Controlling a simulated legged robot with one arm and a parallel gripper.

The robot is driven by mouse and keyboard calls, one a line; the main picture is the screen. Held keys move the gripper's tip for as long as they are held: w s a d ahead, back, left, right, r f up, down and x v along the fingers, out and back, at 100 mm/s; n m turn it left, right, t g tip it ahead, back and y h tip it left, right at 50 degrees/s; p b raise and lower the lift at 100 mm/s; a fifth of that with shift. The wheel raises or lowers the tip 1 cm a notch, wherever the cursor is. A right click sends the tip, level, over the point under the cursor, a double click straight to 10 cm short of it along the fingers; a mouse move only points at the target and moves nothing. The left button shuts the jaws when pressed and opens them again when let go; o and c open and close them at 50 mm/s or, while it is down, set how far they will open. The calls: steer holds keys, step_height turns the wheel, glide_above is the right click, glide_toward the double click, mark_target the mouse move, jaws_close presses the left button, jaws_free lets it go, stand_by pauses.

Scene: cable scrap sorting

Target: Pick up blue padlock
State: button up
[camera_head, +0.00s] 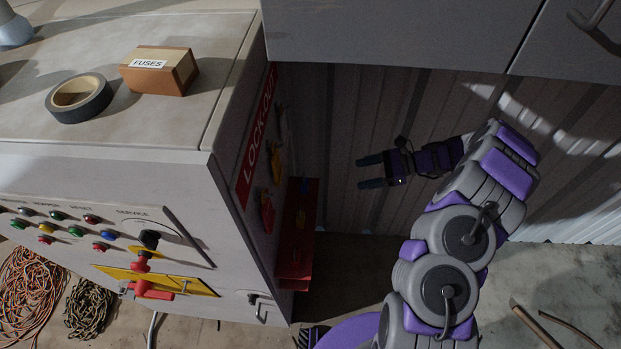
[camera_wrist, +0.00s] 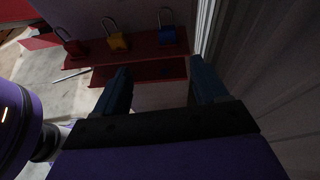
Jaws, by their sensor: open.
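The blue padlock (camera_wrist: 167,35) stands with its shackle up on a red shelf (camera_wrist: 138,59) at the top of the wrist view, at the right end of a row. A yellow padlock (camera_wrist: 116,41) and a red padlock (camera_wrist: 74,48) stand left of it. My gripper (camera_wrist: 160,80) is open and empty, its two blue fingers apart and pointing toward the shelf. The blue padlock lies ahead of the fingers, not between them. In the head view my gripper (camera_head: 361,172) is right of the red shelf (camera_head: 295,270), with a gap between; the blue padlock is hard to make out there.
A white cabinet with a red lockout sign (camera_head: 257,137) carries the shelf. A fuses box (camera_head: 160,70) and a tape roll (camera_head: 78,99) sit on top. A corrugated wall (camera_head: 345,115) stands behind my arm. Cable coils (camera_head: 32,300) lie on the floor.

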steer(key=b, duration=0.3)
glide_above(311, 190)
steer(key=d, duration=0.3)
step_height(311, 190, down, 7)
steer(key=shift+a+f+m+b, duration=0.4)
steer(key=shift+a+f+b, duration=0.1)
steer(key=shift+a+f, duration=0.45)
steer(key=shift+a, duration=0.85)
steer(key=c, duration=0.4)
steer(key=shift+d, duration=0.4)
steer(key=c, duration=0.4)
steer(key=shift+a, duration=0.1)
jaws_close()
